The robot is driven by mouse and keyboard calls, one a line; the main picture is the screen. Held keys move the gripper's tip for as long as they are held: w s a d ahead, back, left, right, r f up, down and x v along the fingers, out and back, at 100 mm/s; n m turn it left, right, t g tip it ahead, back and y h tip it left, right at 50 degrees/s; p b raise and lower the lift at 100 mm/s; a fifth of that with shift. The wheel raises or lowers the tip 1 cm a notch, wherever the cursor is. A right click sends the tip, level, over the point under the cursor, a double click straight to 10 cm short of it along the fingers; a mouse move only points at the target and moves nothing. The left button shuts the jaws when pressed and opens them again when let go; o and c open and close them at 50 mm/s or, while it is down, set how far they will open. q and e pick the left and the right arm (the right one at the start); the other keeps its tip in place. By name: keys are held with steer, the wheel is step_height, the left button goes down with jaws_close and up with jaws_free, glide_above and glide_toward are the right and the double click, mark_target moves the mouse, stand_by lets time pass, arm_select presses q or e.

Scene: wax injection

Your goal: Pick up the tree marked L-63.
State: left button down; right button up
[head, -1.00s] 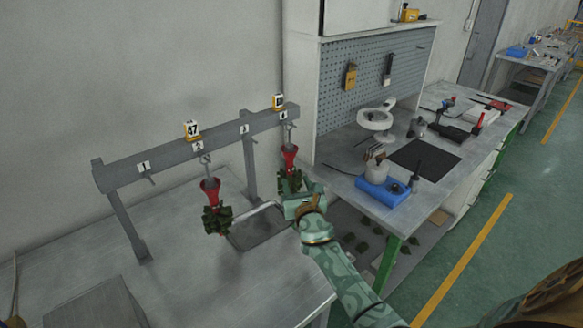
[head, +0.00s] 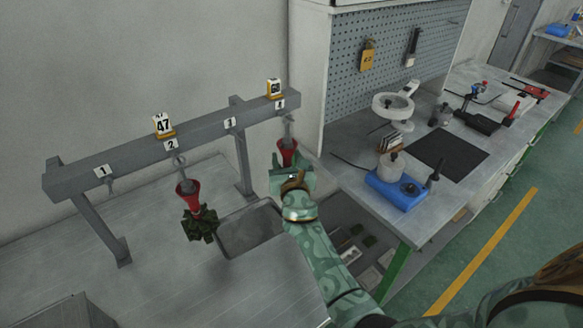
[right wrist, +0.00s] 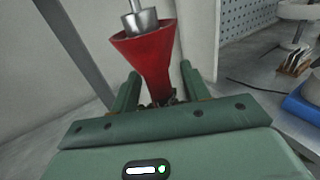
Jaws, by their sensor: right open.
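Two wax trees hang from the grey rack, each with a red funnel-shaped top. The one at hook 4 (head: 287,150) hangs below a yellow tag (head: 275,88) whose number looks like 6-something but is too small to read surely. My right gripper (head: 291,172) is at this tree and hides its green lower part. In the right wrist view the red funnel (right wrist: 152,60) stands between my two open fingers. Whether they touch it I cannot tell. The other tree (head: 199,215) hangs at hook 2 under the tag 47 (head: 163,126). My left gripper is out of view.
The grey rack (head: 75,181) stands on a metal bench with a sunken basin (head: 248,232) below. Hooks 1 and 3 are empty. A workbench with a blue-based device (head: 400,195) and a dark mat (head: 447,155) is at right. A pegboard panel rises beside hook 4.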

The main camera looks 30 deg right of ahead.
steer(key=shift+s+a+r, duration=0.15)
steer(key=shift+a, duration=0.05)
steer(key=shift+s, duration=0.1)
steer(key=c, duration=0.6)
steer(key=shift+d, duration=0.15)
jaws_close()
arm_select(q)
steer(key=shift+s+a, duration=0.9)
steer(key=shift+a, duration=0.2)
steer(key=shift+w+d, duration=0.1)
arm_select(e)
steer(key=shift+r, duration=0.1)
